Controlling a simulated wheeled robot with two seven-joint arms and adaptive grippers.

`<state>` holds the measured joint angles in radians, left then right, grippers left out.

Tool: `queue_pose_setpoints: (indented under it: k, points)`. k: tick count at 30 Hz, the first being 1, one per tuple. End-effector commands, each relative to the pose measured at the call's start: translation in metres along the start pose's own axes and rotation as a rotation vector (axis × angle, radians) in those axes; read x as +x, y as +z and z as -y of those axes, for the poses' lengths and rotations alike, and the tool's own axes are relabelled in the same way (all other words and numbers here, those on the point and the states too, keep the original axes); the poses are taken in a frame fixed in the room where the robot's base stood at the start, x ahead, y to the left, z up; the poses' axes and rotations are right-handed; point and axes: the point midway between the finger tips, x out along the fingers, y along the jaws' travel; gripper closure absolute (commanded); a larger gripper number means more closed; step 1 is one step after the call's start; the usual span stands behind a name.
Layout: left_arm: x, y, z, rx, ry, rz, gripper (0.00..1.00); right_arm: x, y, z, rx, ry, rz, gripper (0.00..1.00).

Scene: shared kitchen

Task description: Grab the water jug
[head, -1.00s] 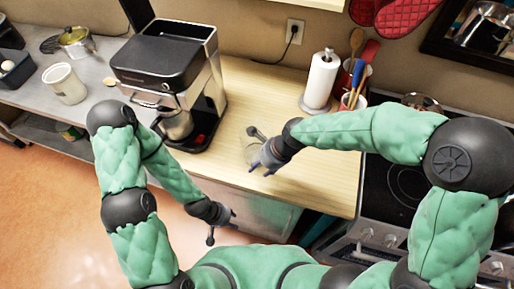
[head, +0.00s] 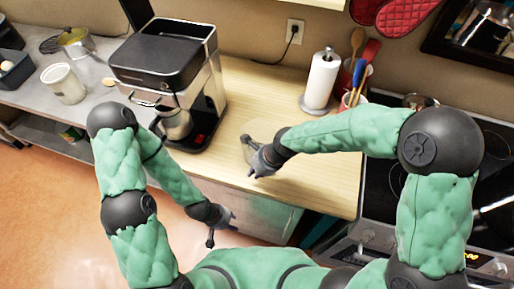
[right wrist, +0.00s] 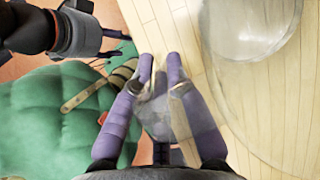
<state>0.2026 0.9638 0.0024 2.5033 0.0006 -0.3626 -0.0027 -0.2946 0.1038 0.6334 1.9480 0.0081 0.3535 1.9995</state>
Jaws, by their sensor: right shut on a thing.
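The water jug (head: 264,130) is clear and hard to make out against the light wooden counter, to the right of the coffee machine. In the right wrist view its large clear round body (right wrist: 235,95) fills the right side. My right gripper (head: 256,172) is at the jug's near side, by the counter's front edge. In the right wrist view its purple fingers (right wrist: 160,62) are close together, with a clear part of the jug between them, seemingly the handle. My left gripper (head: 223,230) is open and empty, low in front of the counter. It also shows in the right wrist view (right wrist: 122,43).
The black and silver coffee machine (head: 165,65) stands left of the jug. A paper towel roll (head: 321,80) and a utensil holder (head: 352,100) stand at the back right. The stove (head: 480,185) is on the right. The counter between jug and stove is clear.

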Motion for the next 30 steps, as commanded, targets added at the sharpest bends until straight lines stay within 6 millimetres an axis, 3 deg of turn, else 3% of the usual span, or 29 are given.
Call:
queue_pose_setpoints:
  k: [14, 25, 30]
  points:
    - [-0.002, 0.0, -0.001, 0.0, 0.0, 0.0, 0.6, -0.006, 0.003, 0.001, -0.001, -0.003, 0.001, 1.0]
    - [-0.01, 0.0, -0.004, 0.0, 0.0, 0.0, 0.6, -0.032, 0.014, 0.003, -0.002, -0.005, 0.002, 1.0]
    - [-0.013, 0.001, -0.005, 0.0, 0.0, 0.0, 0.6, -0.041, 0.031, -0.004, -0.004, -0.003, 0.002, 1.0]
